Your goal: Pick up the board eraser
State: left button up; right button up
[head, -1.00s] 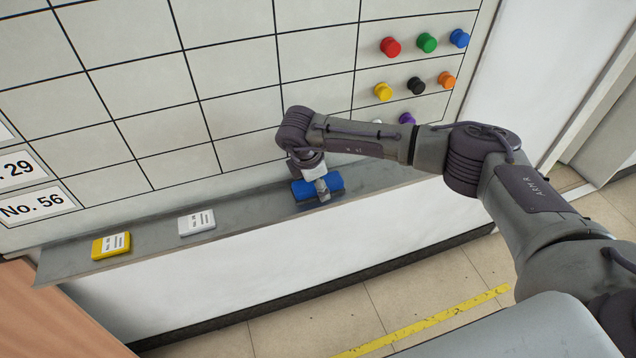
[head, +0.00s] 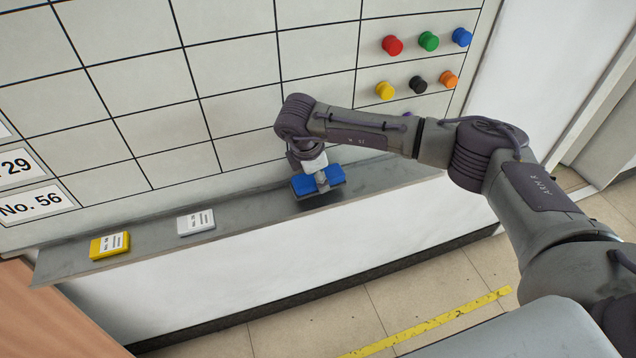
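The blue board eraser (head: 336,174) is in the head view, at the right part of the grey ledge under the whiteboard. My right gripper (head: 321,179) comes down over its middle, with fingers closed across it. The eraser appears slightly above the ledge, with a dark shadow below it. The gripper hides the middle of the eraser, and its far finger is hard to see. My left gripper is not in view.
On the grey ledge (head: 255,212) lie a yellow labelled block (head: 109,245) and a white one (head: 196,222). Several coloured magnets, among them a red one (head: 392,45), sit on the gridded whiteboard (head: 235,70). The ledge between white block and eraser is clear.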

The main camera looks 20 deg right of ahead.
jog(key=shift+w+r+b, duration=0.1)
jog(key=shift+r+b, duration=0.25)
jog(key=shift+r, duration=0.45)
jog(key=s+d+r+b, duration=0.3)
jog(key=s+d+r, duration=0.3)
jog(key=d, duration=0.4)
jog(key=shift+r+b, duration=0.4)
jog(key=shift+r, duration=0.2)
